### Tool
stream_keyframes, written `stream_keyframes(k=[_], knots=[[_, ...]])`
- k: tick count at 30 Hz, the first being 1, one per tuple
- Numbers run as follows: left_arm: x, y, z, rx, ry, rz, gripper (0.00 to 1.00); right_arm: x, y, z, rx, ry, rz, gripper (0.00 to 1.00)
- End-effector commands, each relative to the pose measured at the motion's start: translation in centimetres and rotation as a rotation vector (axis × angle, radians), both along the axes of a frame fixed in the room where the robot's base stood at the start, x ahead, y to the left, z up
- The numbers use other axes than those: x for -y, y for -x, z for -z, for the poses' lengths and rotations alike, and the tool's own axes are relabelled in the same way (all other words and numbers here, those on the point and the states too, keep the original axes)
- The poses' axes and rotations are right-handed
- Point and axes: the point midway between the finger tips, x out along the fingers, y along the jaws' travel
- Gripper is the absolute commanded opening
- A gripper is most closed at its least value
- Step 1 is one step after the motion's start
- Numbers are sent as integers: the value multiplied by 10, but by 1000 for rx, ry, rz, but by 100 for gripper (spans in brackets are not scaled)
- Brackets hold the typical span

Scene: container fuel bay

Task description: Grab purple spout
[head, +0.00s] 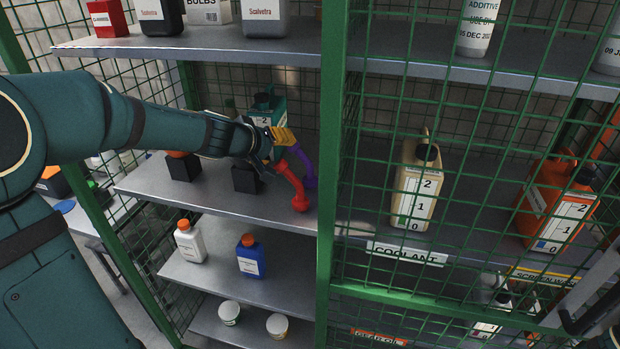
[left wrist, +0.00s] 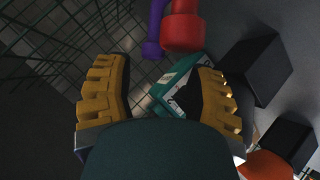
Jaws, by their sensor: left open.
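The purple spout (head: 306,158) stands on the middle shelf beside the green post, partly hidden behind the red spout (head: 293,186). In the left wrist view the purple spout (left wrist: 155,30) is at the top, left of the red spout (left wrist: 184,26). My left gripper (head: 284,136) has yellow fingers and reaches in from the left above the shelf, close to the tops of both spouts. In the left wrist view its fingers (left wrist: 160,88) are apart, with no spout between them.
A teal canister (head: 267,104) stands behind my left gripper. Two black blocks (head: 184,167) are on the same shelf to the left. White and blue bottles (head: 250,258) stand on the shelf below. The green post (head: 330,215) and mesh close off the right.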

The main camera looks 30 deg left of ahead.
Motion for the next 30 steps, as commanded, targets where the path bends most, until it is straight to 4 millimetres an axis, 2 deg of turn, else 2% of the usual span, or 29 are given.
stream_keyframes(k=[3, 11, 17, 21, 30], knots=[[1, -16, 12, -1, 2, 1, 55, 0, -1, 5, 2, 0, 1, 47], [2, -31, 17, -1, 1, 0, 55, 0, -1, 4, 3, 0, 1, 47], [4, -57, 25, -2, 2, 1, 55, 0, 0, -2, 1, 0, 0, 47], [4, -70, 35, -1, 0, -1, 55, 0, -1, 2, 2, 0, 1, 47], [4, -73, 37, 1, 0, -1, 55, 0, -1, 2, 2, 0, 1, 47]])
